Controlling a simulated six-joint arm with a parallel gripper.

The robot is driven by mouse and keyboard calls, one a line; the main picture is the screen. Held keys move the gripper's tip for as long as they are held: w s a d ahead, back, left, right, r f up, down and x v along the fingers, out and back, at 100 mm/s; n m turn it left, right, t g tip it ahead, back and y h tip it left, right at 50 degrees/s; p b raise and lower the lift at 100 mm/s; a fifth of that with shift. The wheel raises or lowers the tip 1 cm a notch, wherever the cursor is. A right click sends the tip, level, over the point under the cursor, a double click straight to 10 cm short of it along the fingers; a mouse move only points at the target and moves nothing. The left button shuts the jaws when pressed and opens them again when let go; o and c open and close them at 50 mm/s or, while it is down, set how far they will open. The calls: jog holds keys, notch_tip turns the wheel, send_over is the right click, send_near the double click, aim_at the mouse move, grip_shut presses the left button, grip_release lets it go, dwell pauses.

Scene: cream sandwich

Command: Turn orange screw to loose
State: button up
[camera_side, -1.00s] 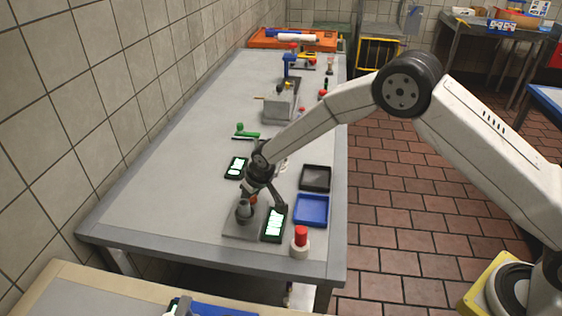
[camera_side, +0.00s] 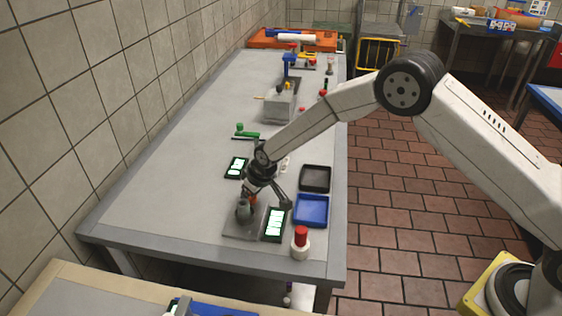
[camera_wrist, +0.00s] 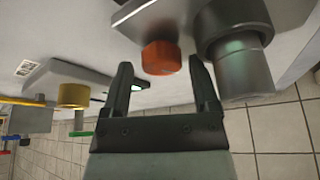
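The orange screw (camera_wrist: 161,57) sits in the wrist view just beyond and between the two finger tips, on a grey metal block (camera_wrist: 275,10). My gripper (camera_wrist: 162,75) is open, its fingers spread to either side of the screw's line with nothing between them. Whether the tips reach beside the screw I cannot tell. In the side view a bit of the orange screw (camera_side: 253,199) shows under my gripper (camera_side: 266,202), which is low over the grey plate (camera_side: 238,232) at the near end of the table. My gripper hides much of the fixture there.
A grey metal cylinder (camera_wrist: 243,67) stands close beside the right finger. A green-lit display (camera_side: 275,223), a blue tray (camera_side: 311,210), a black tray (camera_side: 315,178) and a red-topped white cylinder (camera_side: 300,242) are nearby. The table's left side is clear.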

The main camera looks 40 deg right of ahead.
jog(key=shift+s+a+m, duration=0.15)
jog(key=shift+a+m, duration=0.05)
jog(key=shift+m, duration=0.2)
dwell(0.4)
jog(key=shift+m+h, duration=0.9)
jog(key=shift+m, duration=1.2)
jog(key=shift+m, duration=0.5)
jog(key=shift+r, duration=0.35)
jog(key=v, duration=0.8)
jog(key=s+d+r+n, duration=0.1)
jog(key=s+d+r, duration=0.1)
jog(key=s+d, duration=0.6)
jog(key=s+d+r+n+g, duration=0.1)
jog(key=s+d+r, duration=0.1)
jog(key=s+d, duration=0.6)
jog(key=shift+s+r, duration=0.35)
jog(key=shift+s, duration=2.4)
